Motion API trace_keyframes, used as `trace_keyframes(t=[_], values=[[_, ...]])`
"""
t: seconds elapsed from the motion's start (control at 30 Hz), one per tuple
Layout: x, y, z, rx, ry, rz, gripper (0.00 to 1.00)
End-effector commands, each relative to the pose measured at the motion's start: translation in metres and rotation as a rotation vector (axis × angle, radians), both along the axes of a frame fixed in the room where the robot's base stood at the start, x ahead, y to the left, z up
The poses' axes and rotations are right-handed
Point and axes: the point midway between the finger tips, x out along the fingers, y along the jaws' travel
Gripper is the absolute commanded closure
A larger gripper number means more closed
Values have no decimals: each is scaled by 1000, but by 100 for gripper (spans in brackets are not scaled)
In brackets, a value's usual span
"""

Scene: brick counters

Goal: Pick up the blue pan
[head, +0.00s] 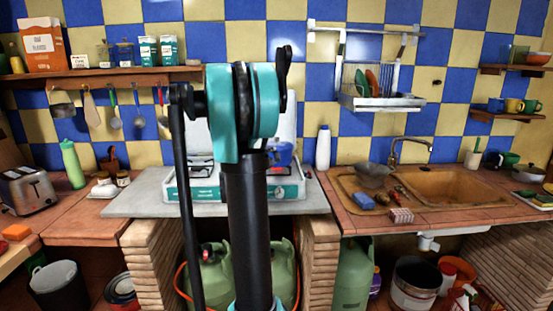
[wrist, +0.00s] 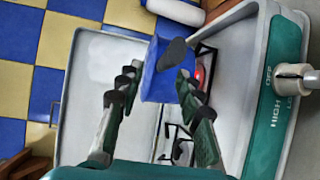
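A blue, box-like object, seemingly the blue pan (wrist: 154,88), is between the fingertips of my gripper (wrist: 157,78) in the wrist view. A dark grey oval patch shows on its face. The fingers are spread apart. The right fingertip overlaps the object's edge, and a small gap shows beside the left one; I cannot tell whether either touches. In the head view the blue pan (head: 283,155) is partly visible over the stove (head: 290,191), just right of my arm. My arm hides the gripper there.
The stove's teal front and knob (wrist: 290,78) lie at the right of the wrist view. A white bottle (head: 323,148) stands right of the stove. The sink (head: 455,187) is farther right, and a grey counter (head: 145,197) extends left. Green gas cylinders (head: 216,275) stand below.

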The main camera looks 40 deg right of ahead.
Motion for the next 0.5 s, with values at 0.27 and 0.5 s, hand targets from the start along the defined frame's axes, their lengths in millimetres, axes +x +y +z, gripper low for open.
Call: trace_keyframes(t=[0.27, 0.5], values=[[7, -16, -4, 1, 0, -2, 64], [21, -45, -10, 1, 1, -1, 64]])
